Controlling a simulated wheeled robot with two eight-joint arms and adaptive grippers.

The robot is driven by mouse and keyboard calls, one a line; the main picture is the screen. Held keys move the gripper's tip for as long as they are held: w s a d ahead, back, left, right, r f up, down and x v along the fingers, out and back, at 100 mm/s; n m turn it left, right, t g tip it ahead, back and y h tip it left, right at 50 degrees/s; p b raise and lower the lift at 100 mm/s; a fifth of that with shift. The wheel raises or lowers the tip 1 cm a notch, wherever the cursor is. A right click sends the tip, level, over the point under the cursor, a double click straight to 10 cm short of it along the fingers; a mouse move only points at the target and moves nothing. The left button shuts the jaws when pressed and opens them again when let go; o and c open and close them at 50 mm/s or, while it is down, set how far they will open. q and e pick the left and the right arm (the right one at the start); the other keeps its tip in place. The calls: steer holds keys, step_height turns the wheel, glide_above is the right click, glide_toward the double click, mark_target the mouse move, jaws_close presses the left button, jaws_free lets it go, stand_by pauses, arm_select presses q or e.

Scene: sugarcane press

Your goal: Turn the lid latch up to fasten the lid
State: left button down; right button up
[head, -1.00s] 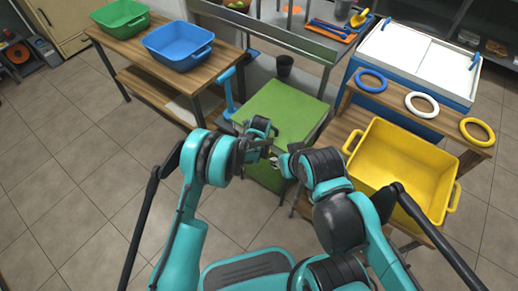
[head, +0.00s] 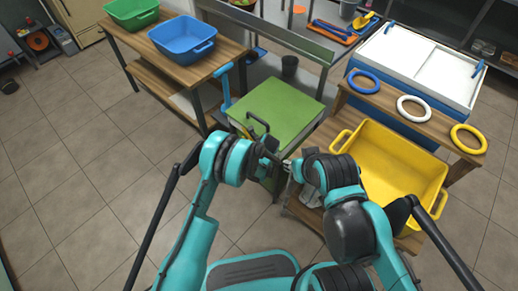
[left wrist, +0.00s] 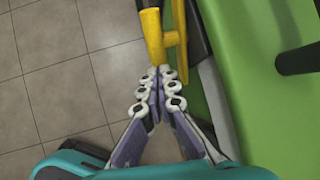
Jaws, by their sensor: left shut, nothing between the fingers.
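The press lid (head: 285,110) is a flat green panel with a black bar handle (head: 258,125) near its left edge. In the left wrist view the green lid (left wrist: 285,70) fills the right side. The yellow lid latch (left wrist: 152,30), a rod with a side piece, stands at the top centre beside the lid's edge. My left gripper (left wrist: 160,75) is shut and empty, its fingertips right at the latch's near end; I cannot tell whether they touch. My right gripper (head: 295,168) is close to the press's front edge, its fingers too small to read.
A yellow tub (head: 392,165) stands on the wooden bench at the right, with blue, white and yellow rings (head: 468,139) behind it. Blue (head: 183,42) and green (head: 132,12) tubs sit on the left table. Tiled floor (head: 90,170) is open at the left.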

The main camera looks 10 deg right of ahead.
arm_select(q)
steer(key=shift+w+a+f, duration=0.1)
steer(key=shift+f, duration=0.6)
steer(key=shift+w+a+f, duration=0.1)
steer(key=shift+f, duration=0.6)
arm_select(e)
steer(key=shift+d, duration=0.45)
arm_select(q)
steer(key=shift+f, duration=0.1)
steer(key=shift+d, duration=0.1)
